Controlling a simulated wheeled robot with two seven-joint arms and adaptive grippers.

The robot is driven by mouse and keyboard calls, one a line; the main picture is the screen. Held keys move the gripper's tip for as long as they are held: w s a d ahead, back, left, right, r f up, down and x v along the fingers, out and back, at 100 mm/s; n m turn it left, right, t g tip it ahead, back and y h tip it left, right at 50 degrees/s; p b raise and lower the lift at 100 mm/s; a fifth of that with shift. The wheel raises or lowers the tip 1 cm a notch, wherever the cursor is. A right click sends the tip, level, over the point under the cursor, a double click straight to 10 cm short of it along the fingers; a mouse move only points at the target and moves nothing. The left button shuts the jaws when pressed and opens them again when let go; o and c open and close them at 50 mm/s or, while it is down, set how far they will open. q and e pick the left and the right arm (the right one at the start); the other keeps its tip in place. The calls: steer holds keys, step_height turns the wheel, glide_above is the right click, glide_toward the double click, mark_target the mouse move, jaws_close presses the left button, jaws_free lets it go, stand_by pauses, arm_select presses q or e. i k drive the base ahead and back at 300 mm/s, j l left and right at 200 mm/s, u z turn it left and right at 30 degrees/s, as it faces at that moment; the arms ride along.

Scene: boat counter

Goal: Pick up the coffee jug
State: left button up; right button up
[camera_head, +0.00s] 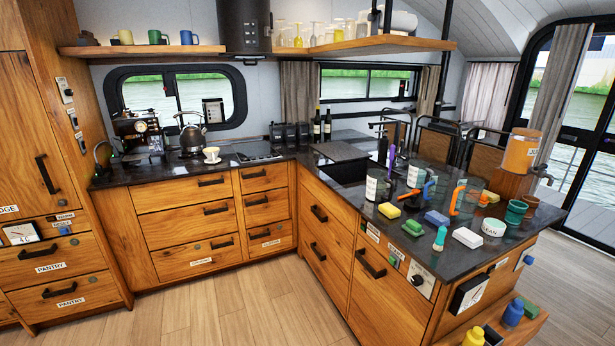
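A clear, dark-tinted jug with an orange handle (468,195) stands upright on the right part of the dark counter. No label shows on it, so I cannot tell for sure that it is the coffee jug. Another orange-handled item (430,187) stands to its left, close to the white canisters. A metal kettle (191,135) stands on the back counter, right of a coffee machine (139,132). Neither of my grippers is in view.
Teal cups (516,211) stand right. The wooden floor (230,315) is clear.

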mark_target(378, 179)
steer(key=i+j+z, duration=0.85)
steer(key=i+j, duration=0.05)
steer(key=i, duration=0.1)
